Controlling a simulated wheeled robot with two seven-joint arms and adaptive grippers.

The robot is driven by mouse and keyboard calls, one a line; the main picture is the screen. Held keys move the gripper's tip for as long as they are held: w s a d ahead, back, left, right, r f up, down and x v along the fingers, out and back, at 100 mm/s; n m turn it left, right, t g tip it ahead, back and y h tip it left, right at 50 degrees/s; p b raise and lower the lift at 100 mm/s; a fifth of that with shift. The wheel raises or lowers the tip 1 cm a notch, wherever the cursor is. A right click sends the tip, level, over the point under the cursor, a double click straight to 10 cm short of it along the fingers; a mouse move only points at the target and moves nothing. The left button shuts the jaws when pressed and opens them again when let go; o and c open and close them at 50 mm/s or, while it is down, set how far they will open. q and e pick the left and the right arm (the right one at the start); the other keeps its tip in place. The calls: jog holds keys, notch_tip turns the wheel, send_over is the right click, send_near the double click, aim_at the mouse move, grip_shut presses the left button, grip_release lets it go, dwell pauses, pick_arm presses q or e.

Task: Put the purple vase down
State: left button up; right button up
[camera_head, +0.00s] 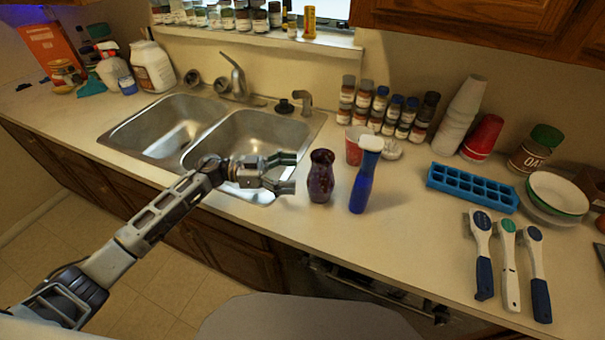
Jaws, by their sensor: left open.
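The purple vase (320,177) is dark and mottled with a flared rim. It stands upright on the counter, just right of the sink. My left gripper (291,173) comes in from the left over the sink's right edge. Its jaws are open and point at the vase, with a small gap in the picture between the fingertips and the vase. Nothing is between the fingers. My right gripper is not in view.
A blue bottle with a white top (363,181) stands close right of the vase. A red cup (356,143) is behind. The counter (405,235) in front is clear.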

pick_arm(q)
jog(key=a, duration=0.3)
jog(key=shift+s+a, duration=0.2)
jog(key=shift+a, duration=0.1)
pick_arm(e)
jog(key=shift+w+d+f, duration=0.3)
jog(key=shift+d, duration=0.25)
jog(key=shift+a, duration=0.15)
